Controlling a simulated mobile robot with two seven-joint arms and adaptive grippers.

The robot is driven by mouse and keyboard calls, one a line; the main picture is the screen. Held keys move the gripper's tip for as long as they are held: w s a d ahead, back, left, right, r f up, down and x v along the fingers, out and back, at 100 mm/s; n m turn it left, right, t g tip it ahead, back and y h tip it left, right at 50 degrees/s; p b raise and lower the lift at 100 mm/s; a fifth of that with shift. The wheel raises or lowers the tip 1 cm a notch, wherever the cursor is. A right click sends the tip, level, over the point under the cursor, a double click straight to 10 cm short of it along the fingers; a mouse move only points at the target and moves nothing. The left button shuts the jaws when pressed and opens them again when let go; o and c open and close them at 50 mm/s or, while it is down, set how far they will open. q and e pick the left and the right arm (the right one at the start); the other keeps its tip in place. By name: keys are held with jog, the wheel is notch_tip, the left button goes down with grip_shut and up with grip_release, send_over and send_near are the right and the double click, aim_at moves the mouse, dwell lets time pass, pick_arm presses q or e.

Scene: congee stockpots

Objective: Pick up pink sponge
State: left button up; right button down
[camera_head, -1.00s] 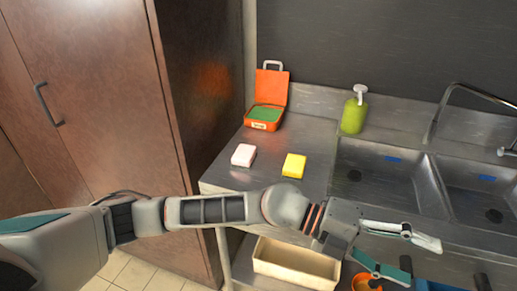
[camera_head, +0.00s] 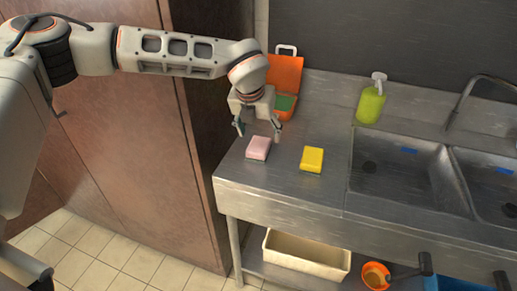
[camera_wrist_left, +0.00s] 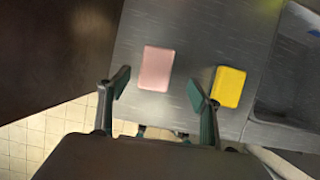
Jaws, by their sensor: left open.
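The pink sponge (camera_head: 258,148) lies flat on the steel counter near its left end. It also shows in the left wrist view (camera_wrist_left: 156,68), ahead of and between the two fingers. My left gripper (camera_head: 258,131) is open and empty, pointing down just behind and above the sponge in the head view. In the left wrist view its fingers (camera_wrist_left: 160,84) are spread to either side of the sponge, and I see no contact. My right gripper does not show.
A yellow sponge (camera_head: 312,159) lies right of the pink one, close to one finger in the wrist view. An open orange box (camera_head: 286,75) stands behind my gripper. A green soap bottle (camera_head: 371,102) and sinks (camera_head: 402,172) are to the right. A brown cabinet (camera_head: 130,140) stands left.

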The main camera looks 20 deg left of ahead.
aim_at(259, 144)
pick_arm(q)
jog(key=shift+w+a+f, duration=0.15)
jog(key=shift+w+f, duration=0.05)
jog(key=shift+f, duration=0.05)
jog(key=x, duration=0.2)
jog(key=p+x, duration=0.1)
jog(key=x, duration=0.2)
jog(key=shift+s+a+f, duration=0.15)
jog(key=shift+a+f, duration=0.05)
jog(key=shift+f, duration=0.3)
jog(key=shift+w+f, duration=0.3)
jog(key=shift+f, duration=0.25)
jog(key=c, duration=1)
